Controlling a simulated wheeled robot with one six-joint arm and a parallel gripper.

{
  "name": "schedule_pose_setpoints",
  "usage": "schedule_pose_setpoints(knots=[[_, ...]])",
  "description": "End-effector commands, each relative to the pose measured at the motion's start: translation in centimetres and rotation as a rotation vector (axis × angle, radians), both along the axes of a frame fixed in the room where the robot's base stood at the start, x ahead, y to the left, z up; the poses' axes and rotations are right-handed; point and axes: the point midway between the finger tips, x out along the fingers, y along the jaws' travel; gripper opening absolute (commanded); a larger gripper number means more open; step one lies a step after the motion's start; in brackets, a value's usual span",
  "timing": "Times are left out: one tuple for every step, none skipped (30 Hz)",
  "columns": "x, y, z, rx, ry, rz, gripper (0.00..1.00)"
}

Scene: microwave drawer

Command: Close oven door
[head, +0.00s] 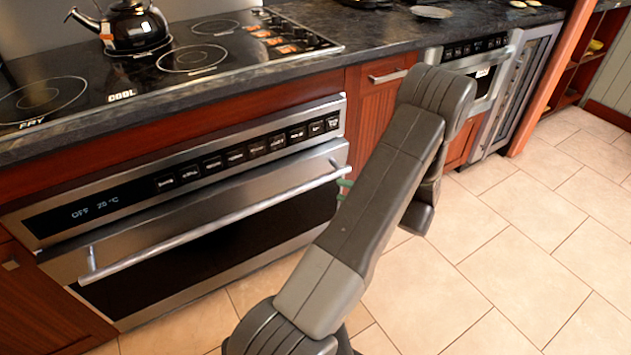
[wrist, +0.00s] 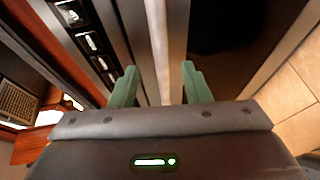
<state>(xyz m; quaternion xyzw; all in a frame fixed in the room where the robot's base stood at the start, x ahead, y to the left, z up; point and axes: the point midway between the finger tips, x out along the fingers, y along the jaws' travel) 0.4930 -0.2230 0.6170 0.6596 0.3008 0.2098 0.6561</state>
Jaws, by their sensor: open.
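The oven (head: 190,215) has a steel door with a dark window (head: 235,243) and a long bar handle (head: 215,220). The door looks shut or nearly so; I cannot tell whether a small gap remains. My gripper (head: 344,187) is mostly hidden behind my arm, with a bit of green finger showing by the handle's right end. In the wrist view, my gripper (wrist: 160,84) is open, with one green finger on each side of the handle (wrist: 158,45). Contact with the bar cannot be made out.
A dark countertop with a cooktop (head: 190,57) and a black kettle (head: 133,25) lies above the oven. A wooden cabinet (head: 368,115) stands to its right, then another steel appliance (head: 485,75). The tiled floor (head: 520,240) is clear at the right.

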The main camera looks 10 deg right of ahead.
Motion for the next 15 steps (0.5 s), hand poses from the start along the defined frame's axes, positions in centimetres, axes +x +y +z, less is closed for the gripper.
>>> schedule_pose_setpoints(knots=[[0.8, 0.8, -0.3, 0.0, -0.001, 0.004, 0.43], [1.2, 1.3, -0.4, 0.0, 0.0, 0.006, 0.43], [1.9, 1.8, -0.5, 0.0, 0.0, 0.005, 0.43], [2.4, 2.3, -0.6, -0.002, 0.0, 0.005, 0.43], [2.8, 2.8, -0.7, -0.002, 0.0, 0.005, 0.43], [3.5, 3.4, -0.8, -0.002, 0.0, 0.005, 0.43], [4.0, 3.8, -0.8, -0.002, 0.0, 0.005, 0.43], [4.4, 4.2, -0.9, -0.002, 0.0, 0.005, 0.43], [5.0, 4.7, -1.0, -0.003, 0.0, 0.004, 0.43], [5.4, 5.1, -1.1, -0.003, 0.0, 0.005, 0.43], [5.8, 5.5, -1.1, -0.002, -0.001, 0.005, 0.43], [6.3, 5.9, -1.2, -0.002, -0.001, 0.003, 0.43], [6.6, 6.2, -1.2, -0.003, 0.0, 0.004, 0.43], [7.0, 6.5, -1.3, -0.003, 0.0, 0.004, 0.43], [7.3, 6.8, -1.3, -0.003, 0.0, 0.003, 0.43]])
